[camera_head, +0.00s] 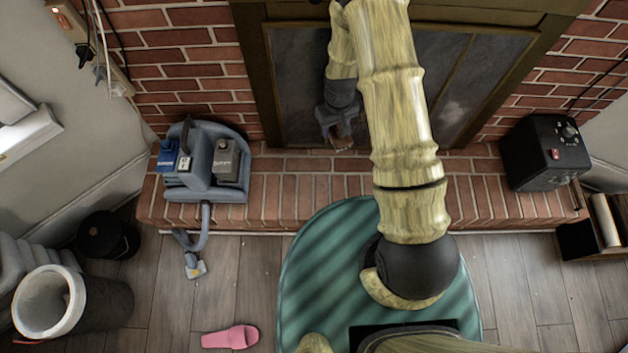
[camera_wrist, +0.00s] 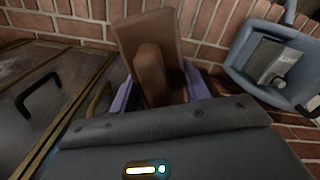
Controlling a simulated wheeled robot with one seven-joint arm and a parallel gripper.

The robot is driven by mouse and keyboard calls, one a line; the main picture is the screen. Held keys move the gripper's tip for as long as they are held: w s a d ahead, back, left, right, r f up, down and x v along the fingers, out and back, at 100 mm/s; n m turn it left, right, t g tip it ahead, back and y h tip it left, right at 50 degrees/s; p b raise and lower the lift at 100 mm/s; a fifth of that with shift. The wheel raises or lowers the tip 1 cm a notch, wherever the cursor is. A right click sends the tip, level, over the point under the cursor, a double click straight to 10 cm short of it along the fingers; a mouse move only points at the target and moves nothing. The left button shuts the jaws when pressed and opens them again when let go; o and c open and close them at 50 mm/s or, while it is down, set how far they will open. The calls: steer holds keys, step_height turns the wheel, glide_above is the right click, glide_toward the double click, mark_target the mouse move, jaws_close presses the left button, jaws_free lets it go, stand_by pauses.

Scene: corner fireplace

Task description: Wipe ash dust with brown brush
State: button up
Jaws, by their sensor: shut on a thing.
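My gripper (camera_head: 338,122) is in front of the fireplace glass, low over the brick hearth. It is shut on the brown brush (camera_wrist: 145,38), whose block-like handle sits between the purple fingers in the wrist view. In the head view only a small part of the brush (camera_head: 342,143) shows below the gripper. In the wrist view the brush is in front of the bricks; I cannot tell whether it touches them. I cannot make out any ash dust in either view, and my arm hides part of the hearth and fireplace.
The brick hearth (camera_head: 300,200) carries a blue-grey vacuum cleaner (camera_head: 205,165) at left, also in the wrist view (camera_wrist: 240,60), and a black box (camera_head: 546,152) at right. A green rug (camera_head: 310,270) lies in front. A pink slipper (camera_head: 230,338) is on the wooden floor.

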steer(key=a+f+n+b, duration=0.2)
steer(key=a+f+b, duration=0.1)
steer(key=f+b, duration=1.1)
steer(key=s+a+f+n+b, duration=0.1)
steer(key=a+f+n+b, duration=0.1)
steer(key=f+b, duration=1.2)
step_height(320, 180, down, 2)
steer(key=shift+s+a+f, duration=0.1)
steer(key=shift+s+a, duration=0.05)
steer(key=shift+a, duration=0.5)
